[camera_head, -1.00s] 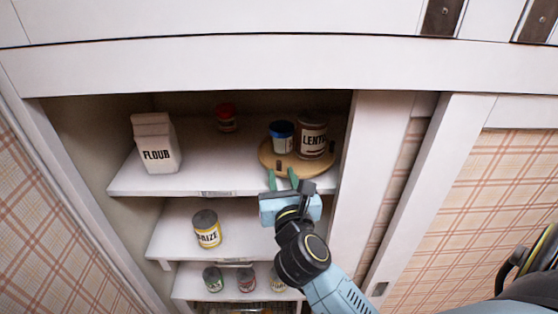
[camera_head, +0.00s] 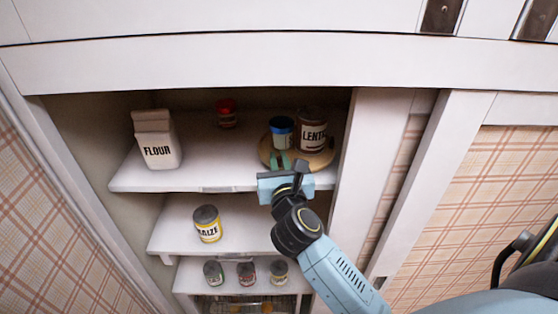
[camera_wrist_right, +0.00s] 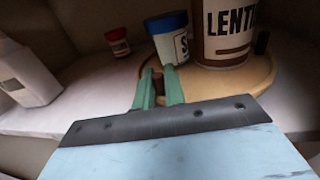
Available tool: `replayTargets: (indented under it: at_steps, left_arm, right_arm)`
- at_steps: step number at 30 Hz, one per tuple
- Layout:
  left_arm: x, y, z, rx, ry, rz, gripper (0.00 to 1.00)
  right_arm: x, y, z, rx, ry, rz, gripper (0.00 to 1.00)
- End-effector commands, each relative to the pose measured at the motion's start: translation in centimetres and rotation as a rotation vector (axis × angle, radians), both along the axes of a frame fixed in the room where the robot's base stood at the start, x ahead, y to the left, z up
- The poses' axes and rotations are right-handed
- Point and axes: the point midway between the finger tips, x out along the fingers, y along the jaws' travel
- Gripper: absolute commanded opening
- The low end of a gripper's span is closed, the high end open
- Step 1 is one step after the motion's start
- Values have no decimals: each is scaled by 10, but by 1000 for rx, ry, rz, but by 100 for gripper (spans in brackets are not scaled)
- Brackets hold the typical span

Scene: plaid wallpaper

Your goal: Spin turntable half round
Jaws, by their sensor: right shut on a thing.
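The turntable (camera_head: 318,160) is a round wooden disc at the right end of the upper cupboard shelf. It also shows in the wrist view (camera_wrist_right: 228,86). A tall brown-and-white lentil can (camera_head: 312,132) and a smaller blue-lidded white jar (camera_head: 281,133) stand upright on it. My right gripper (camera_head: 280,161) is at the disc's front edge, its green fingers shut on a small dark brown knob (camera_wrist_right: 157,78) on the rim. The fingers partly hide the knob. A second dark knob (camera_wrist_right: 262,42) shows beside the can. My left gripper is not in view.
A flour carton (camera_head: 156,140) and a red-lidded jar (camera_head: 226,113) stand farther left on the upper shelf (camera_head: 200,170). A maize can (camera_head: 207,224) stands on the shelf below, with several small jars lower down. The cupboard's right side is close beside the turntable.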

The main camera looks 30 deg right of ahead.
Motion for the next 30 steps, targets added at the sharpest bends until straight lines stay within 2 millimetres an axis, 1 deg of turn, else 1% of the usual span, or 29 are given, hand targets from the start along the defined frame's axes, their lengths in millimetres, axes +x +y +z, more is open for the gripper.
replayTargets:
  at_steps: [14, 30]
  left_arm:
    - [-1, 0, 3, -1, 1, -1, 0]
    - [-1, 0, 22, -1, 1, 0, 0]
  right_arm:
    - [-3, -2, 0, 2, 1, -1, 0]
    - [-21, -15, 0, 3, 3, -3, 0]
